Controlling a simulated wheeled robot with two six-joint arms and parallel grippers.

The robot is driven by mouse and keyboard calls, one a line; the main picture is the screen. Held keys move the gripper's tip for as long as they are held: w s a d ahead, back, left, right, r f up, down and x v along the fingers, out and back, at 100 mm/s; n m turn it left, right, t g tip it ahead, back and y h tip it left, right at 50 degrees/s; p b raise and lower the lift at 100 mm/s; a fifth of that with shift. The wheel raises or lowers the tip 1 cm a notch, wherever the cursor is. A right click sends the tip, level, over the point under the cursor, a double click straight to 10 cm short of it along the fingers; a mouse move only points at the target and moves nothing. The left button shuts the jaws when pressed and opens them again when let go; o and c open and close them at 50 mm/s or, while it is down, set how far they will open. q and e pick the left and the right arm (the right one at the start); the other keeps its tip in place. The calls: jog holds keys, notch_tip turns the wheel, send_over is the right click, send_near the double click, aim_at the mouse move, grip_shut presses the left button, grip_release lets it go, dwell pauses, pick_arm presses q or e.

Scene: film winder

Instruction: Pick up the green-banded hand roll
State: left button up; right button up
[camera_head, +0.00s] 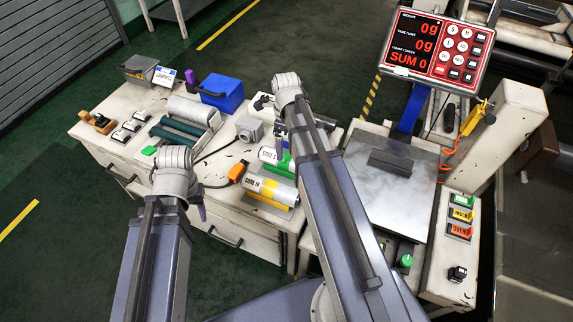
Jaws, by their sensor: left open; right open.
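The green-banded hand roll (284,166) lies on the white bench, a pale roll with a dark-lettered label and a green band. My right arm covers its right end. A similar yellow-banded roll (270,190) lies just in front of it. My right gripper (279,146) is mostly hidden by its own wrist; a purple part of it shows near the green-banded roll, and I cannot tell if they touch. My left gripper (201,205) hangs by the bench's front edge, left of the rolls, largely hidden by its wrist. Both are open and empty.
A roller unit (185,122), a blue box (221,92), a grey device (249,128) and an orange-handled tool (237,172) stand on the bench. A scale with a metal plate (385,205) and a red display (437,47) is at right.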

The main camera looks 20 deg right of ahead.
aim_at(287, 156)
jog(key=shift+d+f, duration=0.1)
jog(key=shift+f+b, duration=1.3)
jog(key=shift+b, duration=0.05)
jog(key=shift+f, duration=0.1)
jog(key=f+b, duration=0.5)
jog(key=shift+d, duration=0.2)
grip_shut()
